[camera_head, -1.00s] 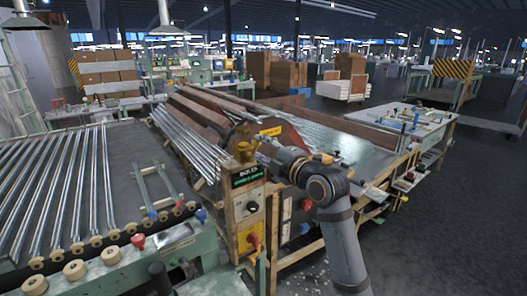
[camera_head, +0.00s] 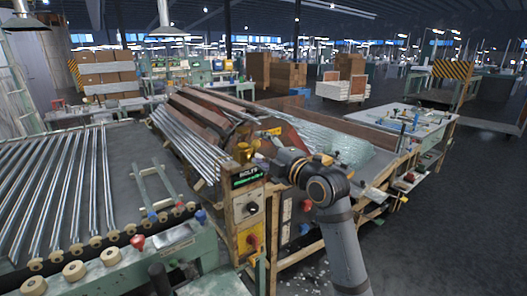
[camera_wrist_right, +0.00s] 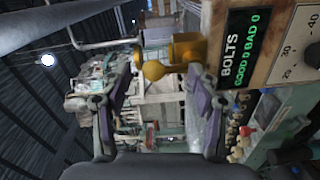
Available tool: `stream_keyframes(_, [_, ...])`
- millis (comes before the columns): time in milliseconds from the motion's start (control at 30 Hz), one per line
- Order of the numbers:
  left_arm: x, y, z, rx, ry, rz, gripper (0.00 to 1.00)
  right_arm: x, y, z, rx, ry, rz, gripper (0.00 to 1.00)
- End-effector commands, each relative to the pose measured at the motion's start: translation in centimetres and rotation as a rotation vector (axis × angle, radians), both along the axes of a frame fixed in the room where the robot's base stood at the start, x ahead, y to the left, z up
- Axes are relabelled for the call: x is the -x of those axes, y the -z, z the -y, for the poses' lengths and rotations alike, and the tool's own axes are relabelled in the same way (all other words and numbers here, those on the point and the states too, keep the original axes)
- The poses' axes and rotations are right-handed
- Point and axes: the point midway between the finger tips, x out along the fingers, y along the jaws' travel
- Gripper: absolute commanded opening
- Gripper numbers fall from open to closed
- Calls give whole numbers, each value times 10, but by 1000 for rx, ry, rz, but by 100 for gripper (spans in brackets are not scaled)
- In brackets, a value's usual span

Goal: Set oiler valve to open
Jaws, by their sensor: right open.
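The oiler valve is a brass fitting (camera_head: 244,151) on top of the control post with the "BOLTS" sign. In the right wrist view its yellow handle with a rounded end (camera_wrist_right: 154,70) shows beside the post's panel. My right gripper (camera_head: 264,148) reaches it from the right at about its height. In the wrist view its two fingers (camera_wrist_right: 162,82) are open, one on each side of the handle's rounded end. I cannot tell whether either finger touches it. My left gripper is not in view.
The control post (camera_head: 247,208) carries a dial and a red switch on a yellow plate. A table with pale, crackled glass (camera_head: 335,143) stands right. Floor at far right is clear.

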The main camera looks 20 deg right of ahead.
Motion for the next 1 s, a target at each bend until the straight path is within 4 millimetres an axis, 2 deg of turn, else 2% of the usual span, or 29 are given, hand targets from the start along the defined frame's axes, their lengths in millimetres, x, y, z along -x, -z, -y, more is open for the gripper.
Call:
stream_keyframes(67, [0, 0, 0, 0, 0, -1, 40, 6, 1, 4, 3, 3, 0, 61])
stream_keyframes(300, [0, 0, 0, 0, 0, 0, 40, 48, 1, 18, 10, 1, 0, 61])
stream_keyframes(500, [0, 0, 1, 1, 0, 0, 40, 65, 1, 24, 4, 2, 0, 61])
stream_keyframes(1000, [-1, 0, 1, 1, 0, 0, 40, 70, 0, 25, 1, -1, 1, 61])
